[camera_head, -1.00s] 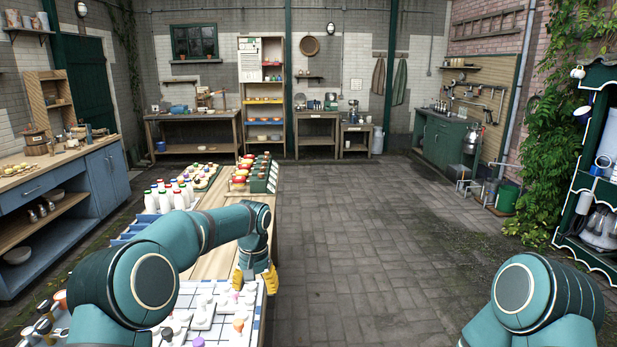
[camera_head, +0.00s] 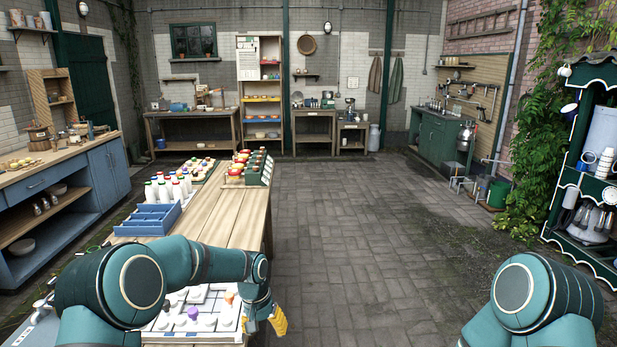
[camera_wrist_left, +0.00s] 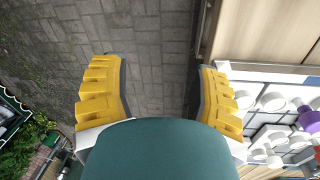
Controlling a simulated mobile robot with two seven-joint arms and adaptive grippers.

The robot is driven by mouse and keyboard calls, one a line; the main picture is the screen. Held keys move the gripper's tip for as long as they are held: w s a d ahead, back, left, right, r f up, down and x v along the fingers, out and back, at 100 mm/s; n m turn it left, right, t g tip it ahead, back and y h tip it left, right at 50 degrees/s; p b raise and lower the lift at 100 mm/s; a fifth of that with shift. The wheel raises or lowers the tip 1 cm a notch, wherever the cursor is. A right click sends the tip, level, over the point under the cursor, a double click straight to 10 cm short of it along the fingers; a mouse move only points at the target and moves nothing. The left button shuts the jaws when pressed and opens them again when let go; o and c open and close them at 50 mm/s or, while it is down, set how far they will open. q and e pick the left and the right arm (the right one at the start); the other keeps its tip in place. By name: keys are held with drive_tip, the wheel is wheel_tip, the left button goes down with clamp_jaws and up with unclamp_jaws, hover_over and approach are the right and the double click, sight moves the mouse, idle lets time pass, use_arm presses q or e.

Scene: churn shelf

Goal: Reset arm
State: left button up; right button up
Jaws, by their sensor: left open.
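My left gripper (camera_head: 264,322) hangs beside the right edge of the wooden table (camera_head: 228,217), near the front end. In the left wrist view, its two yellow ribbed fingers (camera_wrist_left: 155,95) stand wide apart with only paving between them. It is open and empty. My left arm (camera_head: 190,262) reaches in from the left, bent across the front of the table. My right arm (camera_head: 535,295) shows only as its upper part at the bottom right. My right gripper is out of view.
A white tray (camera_head: 172,333) with several small pieces lies just left of the gripper, partly hidden by my arm. A blue crate (camera_head: 148,221) and white bottles (camera_head: 165,190) stand farther back. The paved floor (camera_head: 370,230) is clear. A green shelf (camera_head: 590,190) stands right.

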use_arm(q)
drive_tip(key=s+d+f+n+h, duration=0.1)
drive_tip(key=s+d+f+h, duration=0.1)
drive_tip(key=s+f, duration=1)
drive_tip(key=s+a+f+n+t, duration=0.1)
drive_tip(key=s+f+n, duration=0.1)
drive_tip(key=s, duration=1.4)
drive_tip(key=shift+s+t, duration=0.2)
drive_tip(key=shift+t, duration=0.1)
